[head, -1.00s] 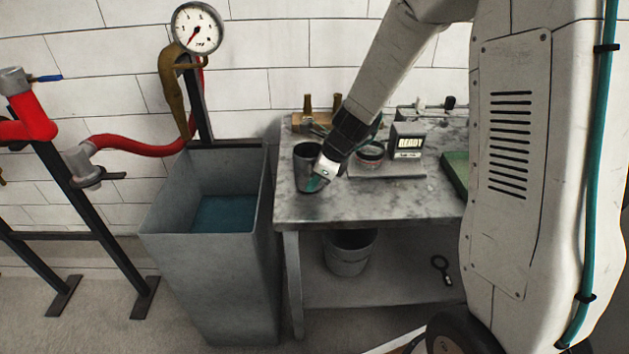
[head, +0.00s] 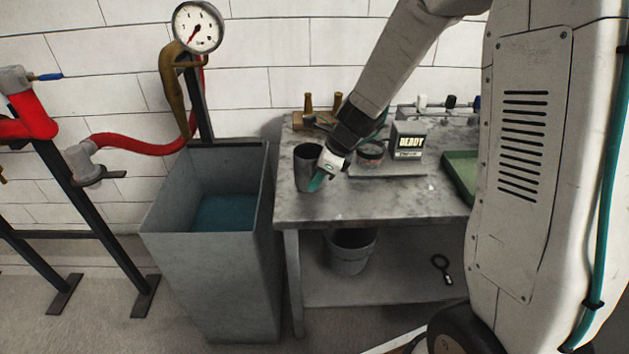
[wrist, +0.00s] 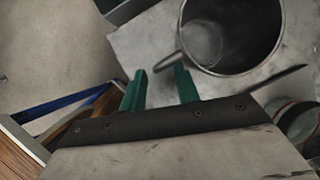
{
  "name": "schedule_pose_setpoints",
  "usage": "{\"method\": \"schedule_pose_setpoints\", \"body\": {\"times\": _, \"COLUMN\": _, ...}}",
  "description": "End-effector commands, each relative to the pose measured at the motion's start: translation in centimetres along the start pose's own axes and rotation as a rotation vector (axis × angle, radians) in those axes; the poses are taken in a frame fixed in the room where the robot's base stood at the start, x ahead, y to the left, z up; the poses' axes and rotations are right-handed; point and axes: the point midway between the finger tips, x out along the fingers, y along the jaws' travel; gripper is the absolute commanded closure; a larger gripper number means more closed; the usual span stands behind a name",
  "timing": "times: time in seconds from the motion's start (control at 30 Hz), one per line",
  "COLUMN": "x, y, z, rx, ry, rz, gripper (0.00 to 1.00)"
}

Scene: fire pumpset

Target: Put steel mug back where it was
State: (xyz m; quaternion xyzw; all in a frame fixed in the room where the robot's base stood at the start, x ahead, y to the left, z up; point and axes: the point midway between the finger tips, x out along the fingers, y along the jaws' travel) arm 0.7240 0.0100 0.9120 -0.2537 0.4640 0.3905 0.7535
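The steel mug (head: 305,168) is a dark grey metal cup standing upright near the front left of the grey bench (head: 350,205). In the wrist view, the mug (wrist: 243,62) is at the upper right, seen from above and empty, with its handle pointing toward my fingers. My gripper (head: 318,182) is at the mug's right front side in the head view and partly covers it. In the wrist view, the teal fingers of my gripper (wrist: 160,82) are apart with nothing between them. The handle end is just beyond the fingertips, and I cannot tell if they touch.
A grey tank of water (head: 165,215) stands left of the bench. Behind my gripper are a round tin (head: 370,153), a small display box (head: 408,140) and brass fittings (head: 310,115). A green tray (head: 455,180) is at right. A bucket (head: 349,255) sits on the lower shelf.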

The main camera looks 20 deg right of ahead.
Motion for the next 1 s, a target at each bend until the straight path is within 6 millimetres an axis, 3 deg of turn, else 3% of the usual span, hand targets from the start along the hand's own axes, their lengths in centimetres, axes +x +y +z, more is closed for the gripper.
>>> {"method": "schedule_pose_setpoints", "body": {"times": 0.2, "x": -5.0, "y": -0.1, "z": 0.0, "rx": -0.001, "ry": -0.001, "rz": -0.007, "gripper": 0.69}}
{"method": "schedule_pose_setpoints", "body": {"times": 0.4, "x": -8.5, "y": 0.0, "z": 0.0, "rx": 0.0, "ry": -0.001, "rz": -0.003, "gripper": 0.69}}
{"method": "schedule_pose_setpoints", "body": {"times": 0.73, "x": -10.5, "y": 0.4, "z": 0.0, "rx": -0.03, "ry": 0.003, "rz": 0.001, "gripper": 0.69}}
{"method": "schedule_pose_setpoints", "body": {"times": 0.87, "x": -12.7, "y": 2.8, "z": 0.4, "rx": -0.244, "ry": 0.019, "rz": 0.014, "gripper": 0.69}}
{"method": "schedule_pose_setpoints", "body": {"times": 1.0, "x": -16.9, "y": 8.2, "z": -0.2, "rx": -0.709, "ry": 0.067, "rz": 0.053, "gripper": 0.69}}
